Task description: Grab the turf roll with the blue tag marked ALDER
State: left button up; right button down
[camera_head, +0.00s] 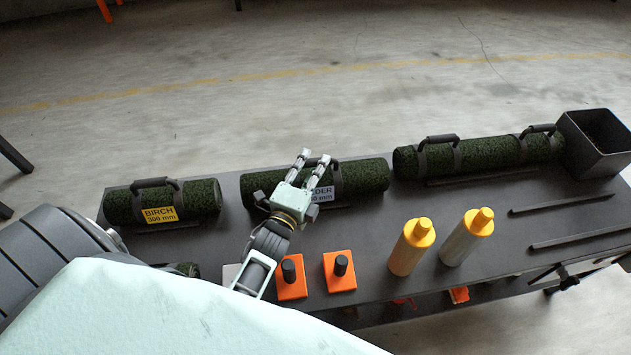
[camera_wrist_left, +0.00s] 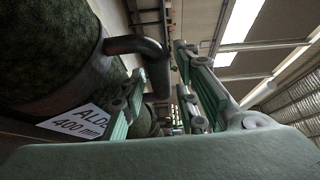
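The ALDER turf roll (camera_head: 366,176) is a dark green roll lying on the dark table. Its pale bluish-grey tag (camera_head: 323,194) is partly hidden by my left gripper and reads "ALD" and "400 mm" in the left wrist view (camera_wrist_left: 76,122). My left gripper (camera_head: 314,158) is over the roll, its fingers apart. In the left wrist view the roll's dark handle (camera_wrist_left: 140,46) reaches into the space between the fingers (camera_wrist_left: 165,100). I cannot tell whether they touch it. My right gripper is not in view.
The BIRCH roll (camera_head: 205,196), with a yellow tag, lies left. A longer roll (camera_head: 485,152) and a black bin (camera_head: 596,142) are right. Two orange blocks (camera_head: 341,284) and two yellow-capped bottles (camera_head: 408,258) stand nearer. Two dark bars (camera_head: 562,203) lie at the right.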

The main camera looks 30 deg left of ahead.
pick_arm(q)
jog(key=shift+w+a, duration=0.1)
jog(key=shift+w, duration=0.85)
jog(key=shift+c, duration=0.2)
grip_shut()
jog(key=shift+w+r, duration=0.1)
jog(key=shift+r, duration=0.2)
